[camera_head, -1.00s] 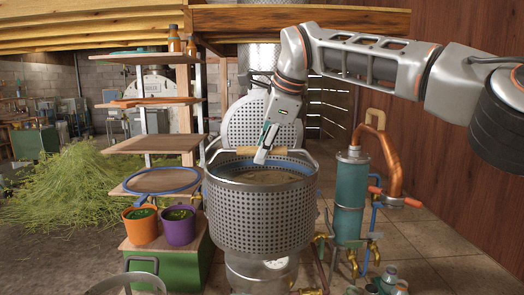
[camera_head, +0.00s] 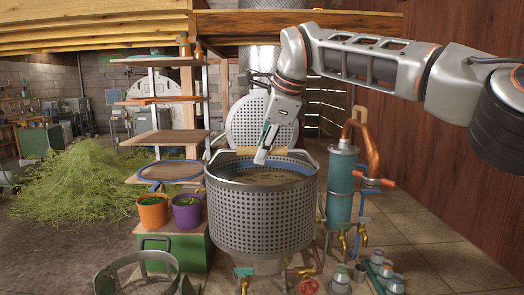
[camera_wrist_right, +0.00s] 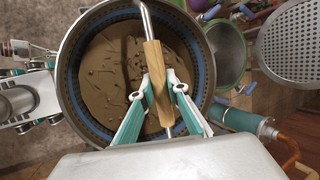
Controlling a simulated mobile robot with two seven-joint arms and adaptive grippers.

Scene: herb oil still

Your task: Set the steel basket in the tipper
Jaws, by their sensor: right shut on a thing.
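The steel basket (camera_head: 262,215) is a large perforated drum with a blue band inside its rim and brown contents. It hangs upright in the middle of the head view. My right gripper (camera_head: 262,158) is shut on the wooden grip of its bail handle, above the opening. In the right wrist view the grip (camera_wrist_right: 155,70) lies between the fingers (camera_wrist_right: 157,95). A steel ring-shaped frame (camera_head: 133,278) at the lower left may be the tipper; its lower part is cut off.
A green stand with orange (camera_head: 152,212) and purple (camera_head: 187,212) pots and a shelf rack (camera_head: 168,140) are at left. A teal cylinder with copper pipe (camera_head: 341,185) is at right. A perforated round lid (camera_head: 246,118) stands behind. Floor at lower right is partly clear.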

